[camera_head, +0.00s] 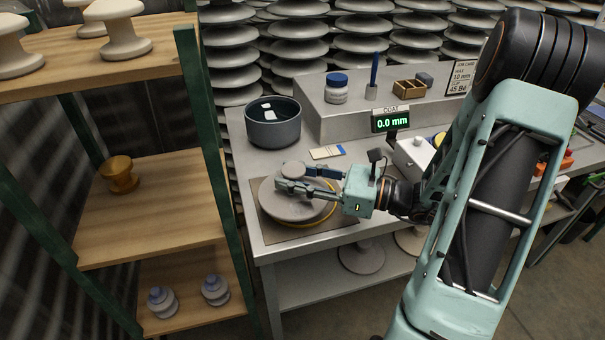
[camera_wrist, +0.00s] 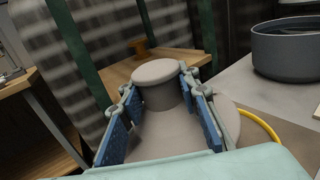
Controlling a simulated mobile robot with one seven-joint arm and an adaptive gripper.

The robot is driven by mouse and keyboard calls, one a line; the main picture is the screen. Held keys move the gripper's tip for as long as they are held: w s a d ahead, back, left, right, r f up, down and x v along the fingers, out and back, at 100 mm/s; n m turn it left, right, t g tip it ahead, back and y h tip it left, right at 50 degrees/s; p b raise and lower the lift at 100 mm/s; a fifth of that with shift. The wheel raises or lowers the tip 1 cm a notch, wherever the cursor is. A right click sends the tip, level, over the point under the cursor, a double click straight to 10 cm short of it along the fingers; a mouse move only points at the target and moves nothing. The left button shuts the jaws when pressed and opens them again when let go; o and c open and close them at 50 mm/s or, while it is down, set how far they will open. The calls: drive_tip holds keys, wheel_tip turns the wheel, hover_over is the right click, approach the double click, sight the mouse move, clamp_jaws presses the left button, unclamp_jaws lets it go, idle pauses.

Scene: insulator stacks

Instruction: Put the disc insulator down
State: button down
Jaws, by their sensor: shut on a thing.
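The disc insulator (camera_head: 293,207) is a grey disc with a round knob on top. It is at the left end of the bench, over a brown mat (camera_head: 265,233) and a yellow ring (camera_head: 328,215). My gripper (camera_head: 298,178) is shut on its knob from the right. In the wrist view the knob (camera_wrist: 157,78) stands between the blue-padded fingers of my gripper (camera_wrist: 160,105), with the disc spreading below. The disc looks level and low over the mat; I cannot tell whether it touches.
A dark pot (camera_head: 273,124) stands behind the disc. A wooden shelf (camera_head: 165,208) stands close on the left. White box (camera_head: 413,155) lies right.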

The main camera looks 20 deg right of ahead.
sight(290, 195)
drive_tip(key=shift+w+a+f, duration=0.2)
drive_tip(key=shift+w+f, duration=0.05)
drive_tip(key=shift+f, duration=0.05)
wheel_tip(290, 195, down, 2)
drive_tip(key=shift+w+a+f+b, duration=0.1)
drive_tip(key=shift+f+b, duration=0.1)
drive_tip(key=shift+b, duration=0.3)
drive_tip(key=shift+f, duration=0.4)
drive_tip(key=shift+f+b, duration=0.35)
drive_tip(key=shift+f, duration=0.25)
drive_tip(key=c, duration=1.5)
unclamp_jaws()
drive_tip(key=shift+f, duration=0.25)
drive_tip(key=shift+o, duration=0.2)
drive_tip(key=shift+s, duration=0.2)
